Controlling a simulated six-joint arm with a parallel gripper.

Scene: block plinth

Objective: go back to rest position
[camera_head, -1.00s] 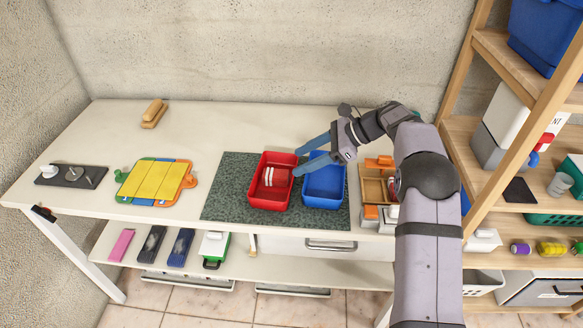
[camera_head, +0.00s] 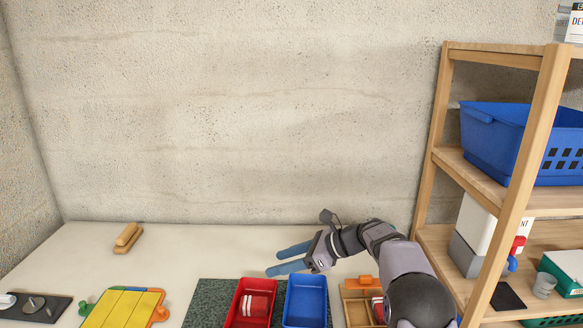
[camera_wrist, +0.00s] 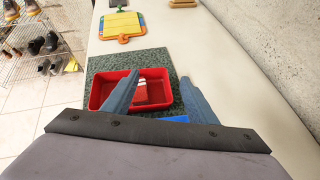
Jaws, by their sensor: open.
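My gripper (camera_head: 279,258) is open and empty. Its two blue fingers point left, above the back of the bench near the blue bin (camera_head: 305,302). In the wrist view the spread fingers (camera_wrist: 160,92) show over the red bin (camera_wrist: 98,92), with nothing between them. The red bin (camera_head: 236,314) sits left of the blue bin on a dark green speckled mat (camera_head: 205,302). A red and white striped item (camera_head: 254,306) lies in the red bin. The blue bin is mostly hidden by my gripper in the wrist view.
A wooden tray (camera_head: 352,305) with orange pieces stands right of the blue bin. A yellow board (camera_head: 123,309) and a wooden brush-like block (camera_head: 127,238) are at left. A wooden shelf (camera_head: 447,120) stands at right. The back middle of the bench is clear.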

